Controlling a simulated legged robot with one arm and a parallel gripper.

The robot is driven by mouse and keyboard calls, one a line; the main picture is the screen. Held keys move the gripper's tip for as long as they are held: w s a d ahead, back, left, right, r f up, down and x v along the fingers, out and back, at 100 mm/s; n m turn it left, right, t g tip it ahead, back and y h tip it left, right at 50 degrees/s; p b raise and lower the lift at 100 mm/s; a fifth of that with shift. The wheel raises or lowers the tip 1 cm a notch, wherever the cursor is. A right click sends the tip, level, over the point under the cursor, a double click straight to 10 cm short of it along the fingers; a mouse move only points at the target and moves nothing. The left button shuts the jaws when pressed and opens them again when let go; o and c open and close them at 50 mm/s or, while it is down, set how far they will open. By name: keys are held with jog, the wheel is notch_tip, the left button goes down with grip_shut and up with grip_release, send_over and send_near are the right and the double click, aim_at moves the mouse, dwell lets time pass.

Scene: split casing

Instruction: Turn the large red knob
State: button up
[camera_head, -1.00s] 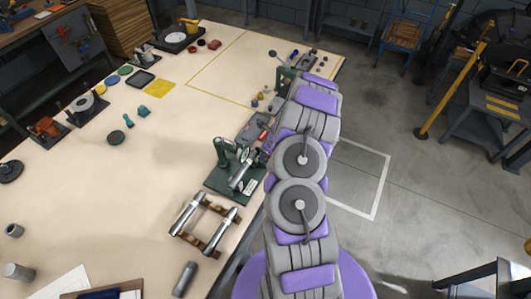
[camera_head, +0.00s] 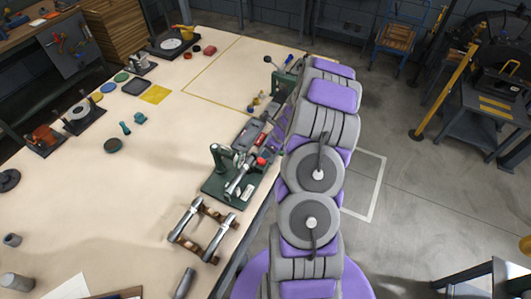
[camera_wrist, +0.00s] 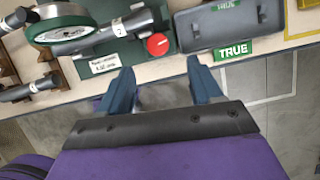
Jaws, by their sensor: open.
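The large red knob (camera_wrist: 158,44) is a round red disc on the green-based fixture (camera_wrist: 185,38) near the table's front edge in the wrist view. In the head view the red knob (camera_head: 262,161) shows beside my arm, at the right end of the green fixture (camera_head: 210,186). My gripper (camera_wrist: 159,68) is open and empty, with its two blue fingers apart. Its fingertips point toward the table edge, and the knob lies beyond the gap between them. I see no contact with the knob. In the head view my arm hides the gripper.
A grey cylinder marked 2 (camera_wrist: 115,30) lies left of the knob. A rack with two metal rods (camera_head: 205,228) stands nearer on the table.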

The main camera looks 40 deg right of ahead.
jog(key=v, duration=0.7)
jog(key=shift+r+p, duration=0.3)
jog(key=shift+s, duration=0.1)
jog(key=s+a+r+n+g+y+b, duration=0.1)
jog(key=s+a+r+n+b, duration=0.1)
jog(key=a+r+n, duration=0.5)
jog(key=s+a+r+n+g+b, duration=0.1)
jog(key=a+n, duration=0.3)
jog(key=a, duration=0.6)
jog(key=s+a+r+n+g+y+b, duration=0.1)
jog(key=s+a+r+n+b, duration=0.15)
jog(key=a+n, duration=0.5)
jog(key=s+a+r+n+g+h+b, duration=0.1)
jog(key=s+a+n+b, duration=0.1)
jog(key=s+a+n, duration=0.2)
jog(key=s+a+r+n+g+h+b, duration=0.2)
jog(key=s+a+n, duration=0.2)
jog(key=s+n, duration=0.6)
jog(key=s, duration=0.8)
jog(key=shift+a, duration=0.15)
jog(key=shift+a, duration=0.15)
